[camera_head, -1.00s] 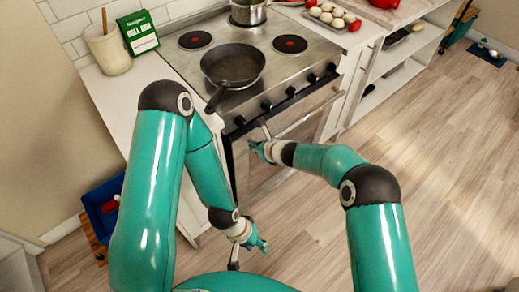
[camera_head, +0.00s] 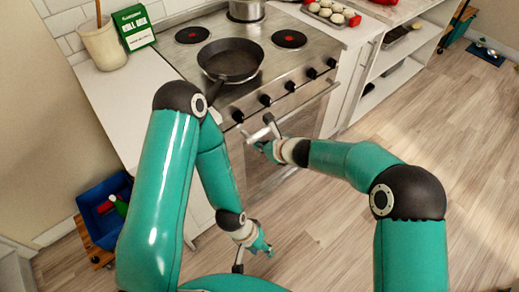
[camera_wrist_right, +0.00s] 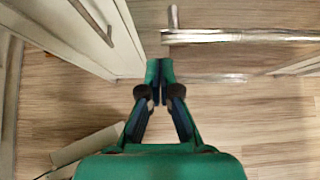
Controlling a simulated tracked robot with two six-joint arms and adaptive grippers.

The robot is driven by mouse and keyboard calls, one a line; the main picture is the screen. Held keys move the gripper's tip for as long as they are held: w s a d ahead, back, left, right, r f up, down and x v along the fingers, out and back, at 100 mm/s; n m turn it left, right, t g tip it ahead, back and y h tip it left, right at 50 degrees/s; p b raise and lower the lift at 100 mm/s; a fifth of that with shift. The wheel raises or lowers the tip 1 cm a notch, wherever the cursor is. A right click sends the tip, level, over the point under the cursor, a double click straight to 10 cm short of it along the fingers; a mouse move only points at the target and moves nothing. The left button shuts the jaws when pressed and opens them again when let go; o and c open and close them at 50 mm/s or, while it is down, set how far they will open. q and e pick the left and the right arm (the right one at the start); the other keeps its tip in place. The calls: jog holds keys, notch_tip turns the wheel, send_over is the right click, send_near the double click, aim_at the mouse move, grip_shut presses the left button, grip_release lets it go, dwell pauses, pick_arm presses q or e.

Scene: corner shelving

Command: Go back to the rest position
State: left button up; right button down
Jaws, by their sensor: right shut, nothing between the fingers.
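My right gripper (camera_head: 264,147) is in front of the oven door, close to the oven handle (camera_head: 305,108) in the head view. In the right wrist view its two fingers (camera_wrist_right: 160,72) are together with nothing between them, over the wooden floor. My left gripper (camera_head: 264,247) hangs low over the floor, below the right one in the head view. Its fingers are too small there to tell whether they are open. I see nothing held in it.
A black pan (camera_head: 231,61) and a steel pot (camera_head: 246,9) stand on the stove. A green box (camera_head: 134,27) and a beige crock (camera_head: 104,45) are on the left counter. Free floor (camera_head: 460,150) lies to the right.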

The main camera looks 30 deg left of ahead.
notch_tip(320, 180, up, 7)
jog(key=d+p, duration=0.1)
jog(key=p, duration=0.1)
jog(key=shift+s+d+f, duration=0.15)
jog(key=shift+s+d, duration=0.15)
jog(key=shift+s, duration=0.1)
